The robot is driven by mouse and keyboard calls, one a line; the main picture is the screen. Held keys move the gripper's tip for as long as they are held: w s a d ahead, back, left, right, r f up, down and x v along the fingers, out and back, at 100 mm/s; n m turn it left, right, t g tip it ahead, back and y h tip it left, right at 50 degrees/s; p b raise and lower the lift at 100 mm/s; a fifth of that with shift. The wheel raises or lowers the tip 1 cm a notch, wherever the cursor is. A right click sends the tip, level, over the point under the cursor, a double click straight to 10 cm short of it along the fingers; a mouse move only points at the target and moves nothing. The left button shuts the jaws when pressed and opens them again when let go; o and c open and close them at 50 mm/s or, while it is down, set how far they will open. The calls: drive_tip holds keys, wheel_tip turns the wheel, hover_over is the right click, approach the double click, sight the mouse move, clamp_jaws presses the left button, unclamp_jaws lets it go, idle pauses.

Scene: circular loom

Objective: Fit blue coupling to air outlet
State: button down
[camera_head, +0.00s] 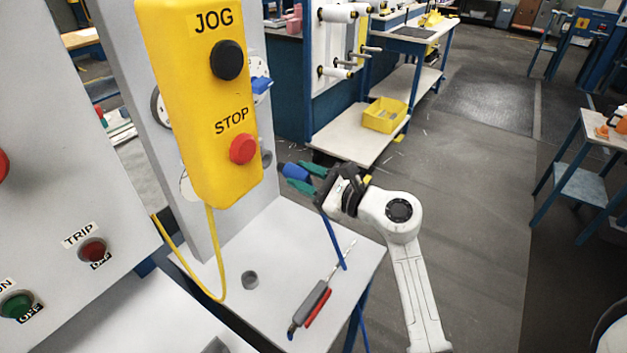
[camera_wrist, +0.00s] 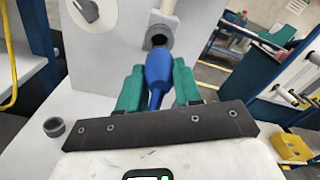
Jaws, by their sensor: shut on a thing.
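My gripper (camera_head: 298,176) has green fingers shut on the blue coupling (camera_head: 288,169). The air outlet (camera_wrist: 160,37) is a grey round fitting with a dark opening, on the pale panel. The coupling's tip overlaps the lower edge of that opening in the picture; I cannot tell whether they touch. In the head view the outlet (camera_head: 266,159) is partly hidden behind the yellow box. A blue hose (camera_head: 333,243) hangs below my gripper.
A yellow JOG/STOP box (camera_head: 205,100) with a yellow cable stands in front of the panel. A loose grey ring (camera_head: 250,280) and a grey-and-red tool (camera_head: 311,303) lie on the pale table (camera_head: 275,245). A yellow bin (camera_head: 384,115) sits on a shelf behind.

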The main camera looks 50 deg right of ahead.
sight(285, 169)
drive_tip(key=shift+w, duration=0.9)
drive_tip(key=shift+w, duration=0.25)
drive_tip(key=shift+w, duration=0.35)
drive_tip(key=shift+w+a, duration=0.1)
drive_tip(key=shift+w, duration=1.1)
drive_tip(key=c, duration=0.7)
unclamp_jaws()
drive_tip(key=shift+s, duration=0.1)
drive_tip(key=s+b, duration=0.1)
drive_tip(key=s, duration=0.9)
drive_tip(key=shift+s+r, duration=0.15)
drive_tip(key=shift+s, duration=0.2)
